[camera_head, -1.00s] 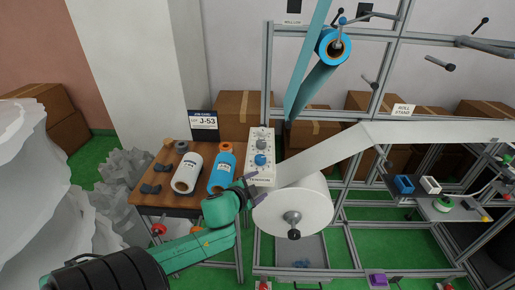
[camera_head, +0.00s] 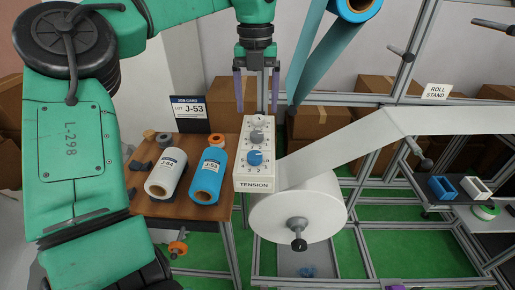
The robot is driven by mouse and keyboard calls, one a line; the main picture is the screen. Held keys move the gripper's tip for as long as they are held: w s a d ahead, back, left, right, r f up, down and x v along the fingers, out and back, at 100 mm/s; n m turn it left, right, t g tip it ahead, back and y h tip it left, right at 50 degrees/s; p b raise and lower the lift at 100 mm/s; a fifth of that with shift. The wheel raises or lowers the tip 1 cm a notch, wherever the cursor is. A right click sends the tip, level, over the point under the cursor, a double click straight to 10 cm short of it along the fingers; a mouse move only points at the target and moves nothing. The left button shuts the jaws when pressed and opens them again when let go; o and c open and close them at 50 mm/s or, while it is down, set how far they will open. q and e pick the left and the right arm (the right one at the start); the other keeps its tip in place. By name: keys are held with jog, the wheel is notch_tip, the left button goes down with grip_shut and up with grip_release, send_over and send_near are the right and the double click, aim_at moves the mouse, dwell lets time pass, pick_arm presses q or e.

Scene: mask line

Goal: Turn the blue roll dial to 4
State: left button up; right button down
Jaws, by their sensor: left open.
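The white TENSION panel (camera_head: 242,171) stands at the right edge of the wooden table in the head view. It carries a blue dial (camera_head: 254,158) low down, a grey dial (camera_head: 256,137) above it and another knob near the top. The numbers around the blue dial are too small to read. My left gripper (camera_head: 256,108) points down with its two fingers apart and empty. Its tips show at the panel's top end, one at each side, apart from the blue dial. My right gripper is not in view.
A white roll (camera_head: 299,213) with a black-tipped spindle is just right of the panel. Its web (camera_head: 350,142) runs up rightward. Metal frame posts stand close behind the panel.

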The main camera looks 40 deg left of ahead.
pick_arm(q)
send_near(254, 154)
jog(key=shift+s+d+f, duration=0.15)
jog(key=shift+s+d, duration=0.15)
jog(key=f, duration=0.2)
jog(key=f+p, duration=0.1)
jog(key=f, duration=0.4)
jog(key=shift+w+a+f+p, duration=0.1)
jog(key=shift+w+f+p, duration=0.2)
jog(key=shift+w+p, duration=0.05)
jog(key=shift+s+f, duration=0.1)
jog(key=shift+f, duration=0.3)
jog(key=shift+c, duration=0.3)
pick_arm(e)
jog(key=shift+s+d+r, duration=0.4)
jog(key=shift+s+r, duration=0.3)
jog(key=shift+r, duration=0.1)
pick_arm(q)
grip_shut()
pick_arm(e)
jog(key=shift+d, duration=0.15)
